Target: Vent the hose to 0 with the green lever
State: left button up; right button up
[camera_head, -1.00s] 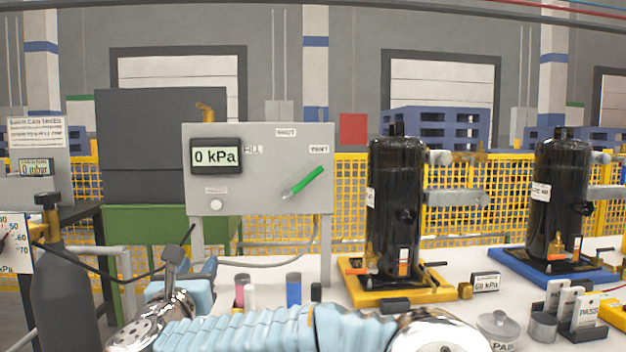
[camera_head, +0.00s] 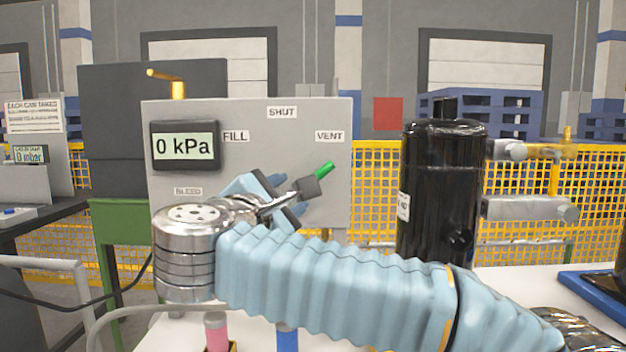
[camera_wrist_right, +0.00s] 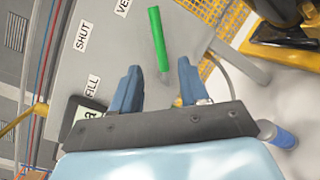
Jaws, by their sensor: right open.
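The grey panel (camera_head: 250,118) carries a display (camera_head: 185,146) reading 0 kPa and labels FILL, SHUT, VENT and BLEED. The green lever (camera_head: 324,170) points up and right, toward the VENT label (camera_head: 329,136); its lower part is hidden behind my right wrist parts. My right gripper (camera_head: 284,198) is in front of the panel at the lever. In the right wrist view my right gripper (camera_wrist_right: 159,68) is open, its blue fingers on either side of the lever's grey lower end; the green lever (camera_wrist_right: 156,35) stretches beyond the fingertips. I cannot tell whether they touch. My left gripper is out of view.
A black compressor (camera_head: 440,190) stands right of the panel, with a metal fitting and a yellow valve beside it. Pink and blue cylinders (camera_head: 287,338) stand on the white table below my arm. A hose (camera_head: 120,312) runs at lower left.

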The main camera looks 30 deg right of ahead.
jog(key=p+x, duration=0.2)
jog(key=x, duration=0.9)
jog(key=shift+w+d, duration=0.1)
grip_shut()
